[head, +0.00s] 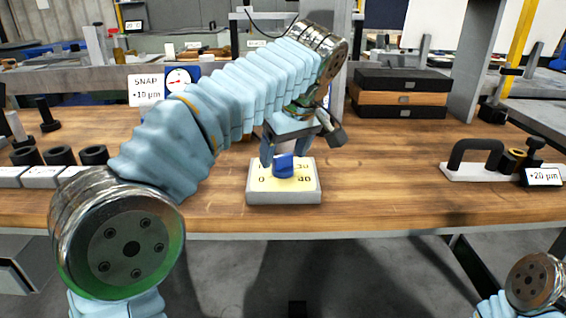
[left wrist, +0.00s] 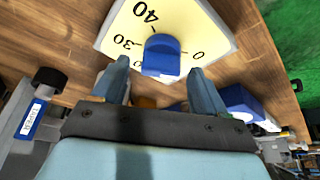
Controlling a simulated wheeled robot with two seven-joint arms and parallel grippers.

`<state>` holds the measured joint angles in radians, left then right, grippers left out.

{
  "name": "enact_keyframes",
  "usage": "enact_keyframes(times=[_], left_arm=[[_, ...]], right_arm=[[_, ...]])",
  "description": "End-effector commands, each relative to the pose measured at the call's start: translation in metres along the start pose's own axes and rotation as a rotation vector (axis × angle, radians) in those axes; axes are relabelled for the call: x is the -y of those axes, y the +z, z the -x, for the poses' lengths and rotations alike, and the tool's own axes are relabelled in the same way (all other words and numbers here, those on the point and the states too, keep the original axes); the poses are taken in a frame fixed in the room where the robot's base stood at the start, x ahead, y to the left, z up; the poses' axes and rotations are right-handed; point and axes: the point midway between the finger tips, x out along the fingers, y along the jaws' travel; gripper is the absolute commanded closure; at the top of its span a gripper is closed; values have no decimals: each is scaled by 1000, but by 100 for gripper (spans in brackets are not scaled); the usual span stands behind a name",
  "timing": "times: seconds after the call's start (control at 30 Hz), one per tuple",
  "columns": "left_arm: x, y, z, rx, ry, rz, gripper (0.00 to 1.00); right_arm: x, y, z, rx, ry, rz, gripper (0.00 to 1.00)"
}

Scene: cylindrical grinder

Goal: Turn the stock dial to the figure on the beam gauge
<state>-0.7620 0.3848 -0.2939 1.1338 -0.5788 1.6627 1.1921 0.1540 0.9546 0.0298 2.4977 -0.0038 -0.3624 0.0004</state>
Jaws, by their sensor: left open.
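The stock dial is a grey box with a pale yellow face (head: 311,193) and a blue knob (head: 284,168), near the table's front edge. Figures 0, 30 and 40 are readable; the knob's pointing is unclear. My left gripper (head: 286,150) is open just above and behind the knob. In the left wrist view the knob (left wrist: 160,56) lies between and slightly beyond the fingertips (left wrist: 162,76), apparently untouched. A round gauge with a red needle (head: 179,79) hangs on the beam, beside a card reading SNAP +10 µm (head: 146,90). My right gripper is out of view.
A +20 µm display (head: 542,177) stands at right beside a black-handled fixture (head: 478,158). Stacked black and wooden boxes (head: 401,93) stand behind. Black rings (head: 60,156) and grey blocks are at left. The wooden table is clear on both sides of the dial.

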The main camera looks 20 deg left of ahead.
Motion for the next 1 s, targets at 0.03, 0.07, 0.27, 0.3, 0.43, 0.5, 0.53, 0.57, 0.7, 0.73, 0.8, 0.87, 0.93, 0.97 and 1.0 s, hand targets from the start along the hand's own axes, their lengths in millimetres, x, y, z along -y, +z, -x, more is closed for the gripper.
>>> enact_keyframes(times=[0.03, 0.07, 0.27, 0.3, 0.43, 0.5, 0.53, 0.57, 0.7, 0.73, 0.8, 0.87, 0.93, 0.97, 1.0], left_arm=[[0, 0, -8, 1, -2, 1, 27], [0, 0, -11, 1, -2, 1, 27], [0, 0, -19, 0, -1, 1, 27], [0, 0, -19, 0, -1, 1, 27], [0, 0, -19, 0, 0, 1, 27], [0, 0, -19, 0, 0, 1, 32], [0, 0, -19, 0, 0, 1, 37], [0, 0, -19, 0, 0, 1, 41], [0, 0, -19, 0, 0, 1, 63], [0, 0, -19, 0, 0, 1, 67], [0, 0, -19, 0, 0, 1, 78], [0, 0, -19, -1, 0, 1, 80], [0, -1, -19, -1, 0, 1, 81], [0, -1, -19, -1, 1, 0, 81], [0, -1, -19, -1, 1, -1, 81]], right_arm=[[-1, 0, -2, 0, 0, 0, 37], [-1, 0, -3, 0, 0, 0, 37], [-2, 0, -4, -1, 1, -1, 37], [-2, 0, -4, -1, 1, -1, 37], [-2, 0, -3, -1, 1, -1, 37], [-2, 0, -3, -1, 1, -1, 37], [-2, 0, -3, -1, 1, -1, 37], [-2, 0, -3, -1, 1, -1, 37], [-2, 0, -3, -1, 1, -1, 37], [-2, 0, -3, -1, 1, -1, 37], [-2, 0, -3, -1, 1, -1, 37], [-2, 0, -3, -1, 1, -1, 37], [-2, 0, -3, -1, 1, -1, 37], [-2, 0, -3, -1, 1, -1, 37], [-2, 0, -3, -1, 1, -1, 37]])
